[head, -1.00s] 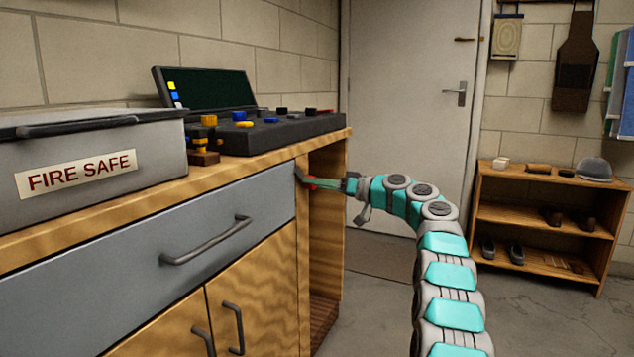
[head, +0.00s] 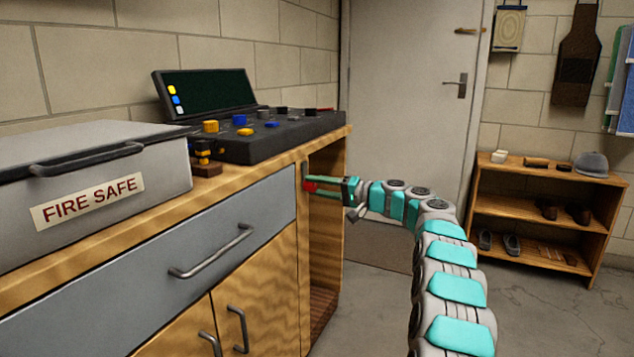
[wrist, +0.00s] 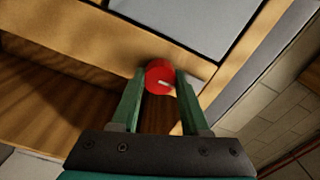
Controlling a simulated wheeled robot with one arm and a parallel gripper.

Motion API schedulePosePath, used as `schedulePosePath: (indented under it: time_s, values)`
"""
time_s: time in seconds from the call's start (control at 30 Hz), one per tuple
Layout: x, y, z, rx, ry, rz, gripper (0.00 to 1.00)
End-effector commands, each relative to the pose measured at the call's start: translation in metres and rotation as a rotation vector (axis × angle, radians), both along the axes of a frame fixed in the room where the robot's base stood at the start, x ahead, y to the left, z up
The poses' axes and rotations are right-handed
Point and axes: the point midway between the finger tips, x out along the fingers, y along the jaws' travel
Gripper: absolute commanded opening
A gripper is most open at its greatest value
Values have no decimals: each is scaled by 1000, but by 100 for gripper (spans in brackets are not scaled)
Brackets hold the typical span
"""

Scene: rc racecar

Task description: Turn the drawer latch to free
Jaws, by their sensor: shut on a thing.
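The latch has a round red knob (wrist: 160,73) with a pale mark on its face, on the wooden post at the right end of the grey drawer (head: 130,285). In the head view only a small bit of the red knob (head: 310,187) shows beside the fingers. A short dark piece (head: 305,170) stands roughly upright by the knob. My gripper (head: 316,187) reaches in from the right, with one finger above the other. In the wrist view its green fingers (wrist: 161,82) are shut on the knob from both sides. The drawer is shut.
A grey box marked FIRE SAFE (head: 95,210) and a dark control console (head: 275,135) stand on the wooden counter. An open cubby (head: 325,245) is right of the post. A low shoe rack (head: 545,220) stands far right; the floor between is clear.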

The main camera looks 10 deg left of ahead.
Motion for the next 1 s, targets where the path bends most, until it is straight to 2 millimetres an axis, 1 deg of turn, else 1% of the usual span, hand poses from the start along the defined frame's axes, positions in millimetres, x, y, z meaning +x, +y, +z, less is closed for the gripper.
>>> schedulePosePath:
  time_s: [0.23,0.6,0.63,0.9,1.0]
  values:
    - [0,0,1,15,38,-2,0]
    - [1,0,0,17,41,-3,0]
    - [1,0,0,17,41,-3,46]
    - [0,0,0,16,41,-2,75]
    - [0,0,0,16,41,-2,75]
